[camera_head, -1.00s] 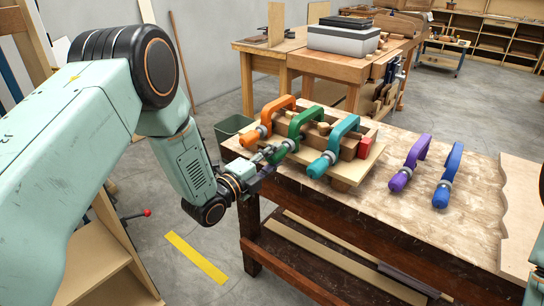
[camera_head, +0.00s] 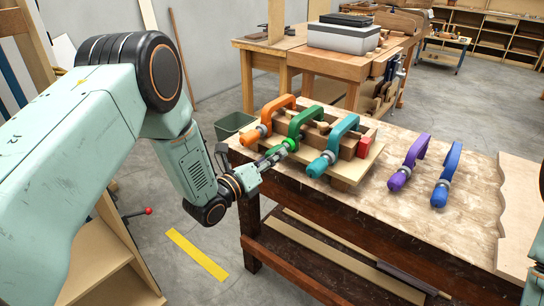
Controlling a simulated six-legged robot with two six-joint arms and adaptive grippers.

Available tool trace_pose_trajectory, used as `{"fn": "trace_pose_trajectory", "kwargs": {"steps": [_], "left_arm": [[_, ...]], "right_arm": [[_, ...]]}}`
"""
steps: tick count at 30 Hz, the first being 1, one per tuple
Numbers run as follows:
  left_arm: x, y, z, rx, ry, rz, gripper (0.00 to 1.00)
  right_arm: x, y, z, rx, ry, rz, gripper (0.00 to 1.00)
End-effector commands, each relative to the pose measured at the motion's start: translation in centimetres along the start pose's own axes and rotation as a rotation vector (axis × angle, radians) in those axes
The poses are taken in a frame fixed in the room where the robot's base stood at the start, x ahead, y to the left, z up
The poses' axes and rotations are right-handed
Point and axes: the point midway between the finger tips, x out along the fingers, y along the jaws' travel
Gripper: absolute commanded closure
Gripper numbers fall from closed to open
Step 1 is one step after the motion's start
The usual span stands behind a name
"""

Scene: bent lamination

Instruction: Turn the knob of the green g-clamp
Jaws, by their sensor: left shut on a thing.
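The green g-clamp (camera_head: 308,114) sits on the wooden form (camera_head: 347,147) on the workbench, between an orange clamp and a teal clamp. Its knob (camera_head: 290,145) faces me at the front of the clamp. My left gripper (camera_head: 279,151) reaches in from the lower left and is shut on the green knob; the fingers are small in view and partly cover it. My right gripper is not in view; only a bit of pale green arm shows at the right edge.
The orange clamp (camera_head: 276,104) and teal clamp (camera_head: 342,127) stand close on either side. Purple (camera_head: 410,160) and blue (camera_head: 448,176) clamps lie farther right on the workbench (camera_head: 370,205). A wavy board (camera_head: 517,210) lies at the right end. A bin (camera_head: 233,123) stands behind.

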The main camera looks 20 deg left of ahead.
Motion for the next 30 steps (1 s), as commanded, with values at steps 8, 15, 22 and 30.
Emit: {"fn": "trace_pose_trajectory", "kwargs": {"steps": [8,15,22,30], "left_arm": [[0.19,-0.09,0.42,0.22,-0.009,-0.004,0.97],[0.2,-0.06,0.46,0.343,-0.01,-0.003,0.97],[0.21,-0.03,0.5,0.399,-0.011,-0.002,0.97],[0.22,-0.01,0.53,0.412,-0.012,-0.002,0.97]], "right_arm": [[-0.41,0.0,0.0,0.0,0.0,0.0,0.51],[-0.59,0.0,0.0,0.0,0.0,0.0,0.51],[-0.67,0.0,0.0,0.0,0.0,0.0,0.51],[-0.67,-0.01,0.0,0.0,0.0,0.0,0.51]]}}
